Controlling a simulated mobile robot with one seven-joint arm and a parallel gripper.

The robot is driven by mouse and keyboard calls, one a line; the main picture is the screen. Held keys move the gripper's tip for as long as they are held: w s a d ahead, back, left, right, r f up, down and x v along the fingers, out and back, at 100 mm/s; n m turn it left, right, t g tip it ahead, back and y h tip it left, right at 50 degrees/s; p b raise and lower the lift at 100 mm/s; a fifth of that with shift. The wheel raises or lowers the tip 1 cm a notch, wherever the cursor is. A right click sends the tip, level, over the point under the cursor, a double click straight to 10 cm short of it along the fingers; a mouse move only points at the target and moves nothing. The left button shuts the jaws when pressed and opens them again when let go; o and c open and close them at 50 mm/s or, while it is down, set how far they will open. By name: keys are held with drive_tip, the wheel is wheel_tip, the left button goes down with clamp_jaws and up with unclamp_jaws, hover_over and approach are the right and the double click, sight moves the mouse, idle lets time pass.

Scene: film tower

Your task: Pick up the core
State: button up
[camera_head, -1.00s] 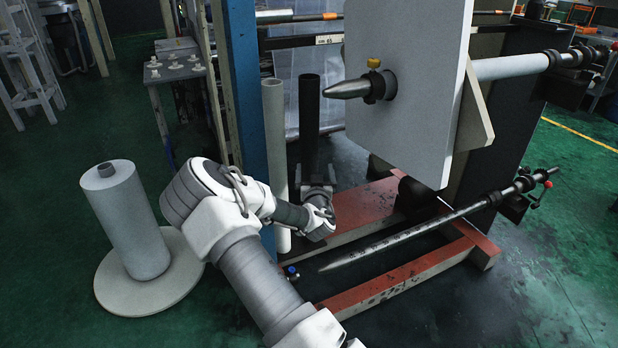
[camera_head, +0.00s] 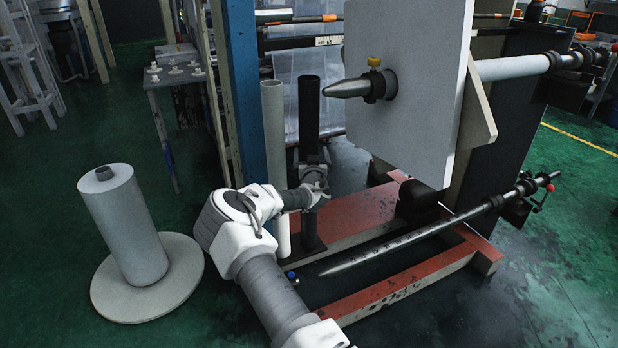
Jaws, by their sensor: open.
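The far finger is partly hidden, so I cannot tell whether the fingers touch the core.
A blue post (camera_head: 245,90) rises left of the cores. A large pale plate (camera_head: 408,95) with a pointed metal shaft (camera_head: 345,89) hangs to the right. A red floor frame (camera_head: 400,290) and a long pointed bar (camera_head: 400,240) lie low. A grey roll (camera_head: 127,225) stands on a round base at left.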

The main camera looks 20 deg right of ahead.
drive_tip(key=x, duration=0.2)
drive_tip(key=b+x, duration=0.1)
drive_tip(key=x, duration=0.2)
drive_tip(key=shift+w+r, duration=0.35)
drive_tip(key=shift+w, duration=0.05)
drive_tip(key=shift+a+r, duration=0.1)
clamp_jaws()
idle(0.4)
